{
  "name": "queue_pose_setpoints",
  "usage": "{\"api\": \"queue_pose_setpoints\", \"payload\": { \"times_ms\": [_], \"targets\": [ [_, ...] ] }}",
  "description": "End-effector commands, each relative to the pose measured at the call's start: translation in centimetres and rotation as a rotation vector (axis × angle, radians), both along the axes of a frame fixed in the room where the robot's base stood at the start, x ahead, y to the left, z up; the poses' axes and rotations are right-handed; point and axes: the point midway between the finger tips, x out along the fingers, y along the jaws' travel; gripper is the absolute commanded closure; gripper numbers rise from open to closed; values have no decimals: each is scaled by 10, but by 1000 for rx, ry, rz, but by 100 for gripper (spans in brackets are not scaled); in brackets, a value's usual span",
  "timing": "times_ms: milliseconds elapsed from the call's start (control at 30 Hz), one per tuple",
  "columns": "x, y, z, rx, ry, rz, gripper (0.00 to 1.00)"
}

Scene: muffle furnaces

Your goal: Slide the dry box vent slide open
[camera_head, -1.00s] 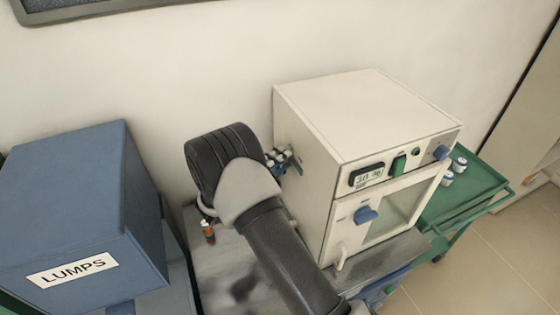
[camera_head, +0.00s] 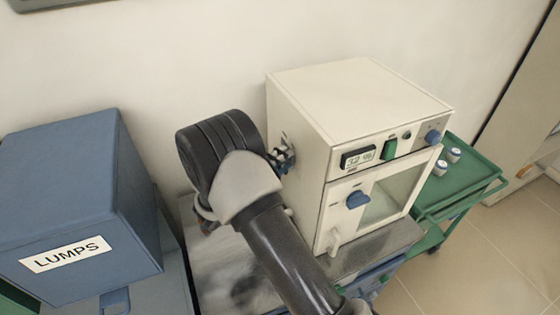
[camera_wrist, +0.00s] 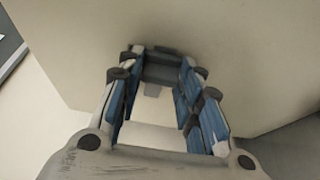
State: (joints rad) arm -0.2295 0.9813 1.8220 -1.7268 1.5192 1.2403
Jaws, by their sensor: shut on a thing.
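The dry box (camera_head: 300,115) is a cream cabinet with a display, a green switch, blue knobs and a windowed door. My gripper (camera_head: 284,157) is at its left side wall, seen from outside. In the wrist view my gripper (camera_wrist: 158,88) has its blue-padded fingers reaching to a dark grey vent slide (camera_wrist: 160,72) on the cream wall. The fingers are shut on the slide, with a small lighter tab just below it. My fingers hide much of the slide, and how far open it stands I cannot tell.
A blue box labelled LUMPS (camera_head: 75,215) stands at the left. A green cart (camera_head: 465,180) with white jars (camera_head: 447,162) stands to the right. The dry box rests on a grey bench (camera_head: 380,240). The wall is close behind.

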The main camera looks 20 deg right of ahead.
Motion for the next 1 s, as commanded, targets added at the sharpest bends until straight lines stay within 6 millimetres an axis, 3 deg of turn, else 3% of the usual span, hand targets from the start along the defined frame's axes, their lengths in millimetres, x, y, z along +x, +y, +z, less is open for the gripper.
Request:
{"api": "queue_pose_setpoints", "payload": {
  "times_ms": [133, 167, 467, 800, 1000],
  "targets": [
    [-4, -1, -2, 1, 7, -10, 100],
    [-4, -1, -2, 1, 8, -10, 67],
    [-2, -1, -2, 1, 6, -7, 47],
    [-2, 1, -1, 1, 5, -4, 47],
    [-11, 25, -2, 2, 6, -1, 47]
  ]
}}
